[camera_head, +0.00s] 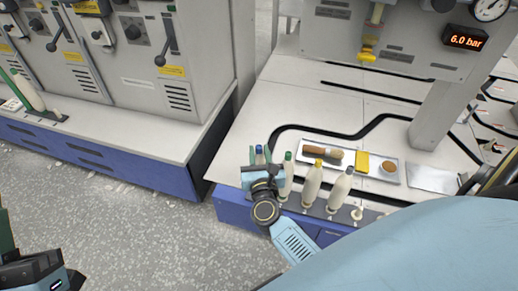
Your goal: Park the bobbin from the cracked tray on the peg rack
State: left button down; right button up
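My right gripper (259,163) is at the front left corner of the right-hand bench. A blue-tipped bobbin (259,150) shows between its fingers, mostly hidden by the gripper; whether the fingers press on it is unclear. The peg rack (322,213) runs along the bench's front edge. On it stand a green-topped bobbin (286,174), a yellow-topped bobbin (313,184) and a pale-topped bobbin (340,190). A short bare peg (357,213) is at its right. My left gripper (38,276) is at the bottom left, its fingers not clear. I cannot make out a crack in any tray.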

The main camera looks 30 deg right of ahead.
jog(key=v, duration=0.9)
dwell(0.4)
jog(key=shift+s, duration=0.15)
dwell(0.4)
